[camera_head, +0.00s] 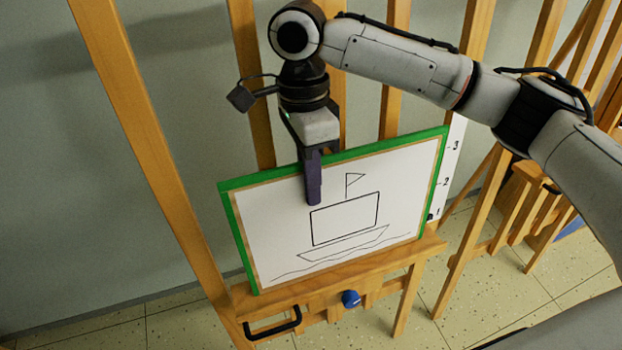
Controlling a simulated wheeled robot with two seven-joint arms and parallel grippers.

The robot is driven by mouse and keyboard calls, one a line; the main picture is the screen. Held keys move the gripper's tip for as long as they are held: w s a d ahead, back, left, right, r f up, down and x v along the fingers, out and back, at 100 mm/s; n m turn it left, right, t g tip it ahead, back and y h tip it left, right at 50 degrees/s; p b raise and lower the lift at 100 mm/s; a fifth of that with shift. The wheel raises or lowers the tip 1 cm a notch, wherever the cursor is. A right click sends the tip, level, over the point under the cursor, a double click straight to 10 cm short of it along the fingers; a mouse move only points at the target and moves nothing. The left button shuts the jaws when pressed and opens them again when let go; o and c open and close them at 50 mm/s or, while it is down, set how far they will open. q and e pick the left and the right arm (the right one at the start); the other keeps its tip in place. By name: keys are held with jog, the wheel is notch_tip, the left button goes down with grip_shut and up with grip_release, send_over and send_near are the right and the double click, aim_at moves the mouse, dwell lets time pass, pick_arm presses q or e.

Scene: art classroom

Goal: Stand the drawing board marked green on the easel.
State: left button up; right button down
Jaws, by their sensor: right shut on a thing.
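The drawing board (275,225) has a green border and a white sheet with a line drawing of a sailing boat. It stands nearly upright on the ledge of the wooden easel (375,268), leaning back a little. Its lower edge appears to be at the ledge; exact contact is hard to tell. My right gripper (314,180) comes from above and is shut on the board's top edge, left of its middle. One dark finger lies over the front of the sheet; the other is hidden behind the board. My left gripper is not in view.
A blue knob (350,298) and a black handle (273,324) are at the easel's front below the ledge. A white strip numbered 1 to 3 (452,170) stands at the board's right edge. More wooden easels (530,190) stand at the right. A plain wall is behind.

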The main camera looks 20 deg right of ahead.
dwell(0.4)
jog(key=c, duration=1.4)
grip_release()
jog(key=shift+c, duration=0.2)
jog(key=shift+w+r+p, duration=0.2)
jog(key=shift+r+p, duration=0.65)
jog(key=shift+r, duration=0.5)
jog(key=shift+w+r, duration=0.2)
jog(key=shift+r, duration=1)
jog(key=shift+w+r, duration=0.2)
jog(key=shift+r, duration=0.95)
jog(key=shift+a, duration=0.1)
